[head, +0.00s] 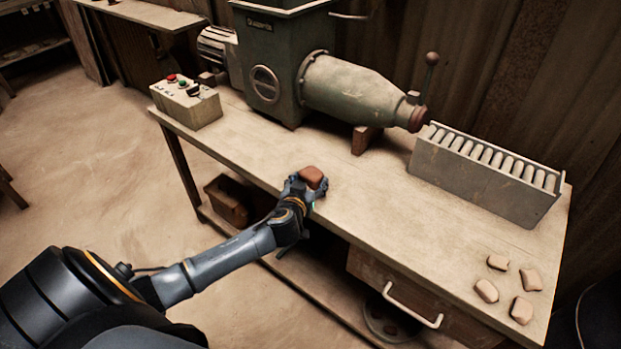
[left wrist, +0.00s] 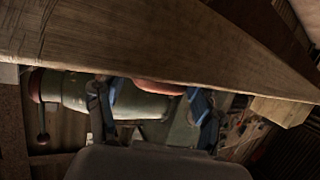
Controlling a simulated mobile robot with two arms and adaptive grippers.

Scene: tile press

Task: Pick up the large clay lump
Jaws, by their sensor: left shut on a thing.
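The large clay lump (head: 312,177), reddish brown and rounded, is in my left gripper (head: 305,187) at the front edge of the table. My left gripper is shut on it. In the left wrist view, the two blue fingers of the gripper (left wrist: 153,108) stand on either side of the lump (left wrist: 158,87), which is partly hidden by the table edge in front. Whether the lump still touches the table top is hard to tell. My right gripper is not in view.
The table top (head: 400,215) is clear around the gripper. A green press (head: 350,90) stands behind, with a control box (head: 186,100) at left and a grey roller tray (head: 480,175) at right. Several small pale clay pieces (head: 521,310) lie at front right. A drawer handle (head: 410,305) sticks out below.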

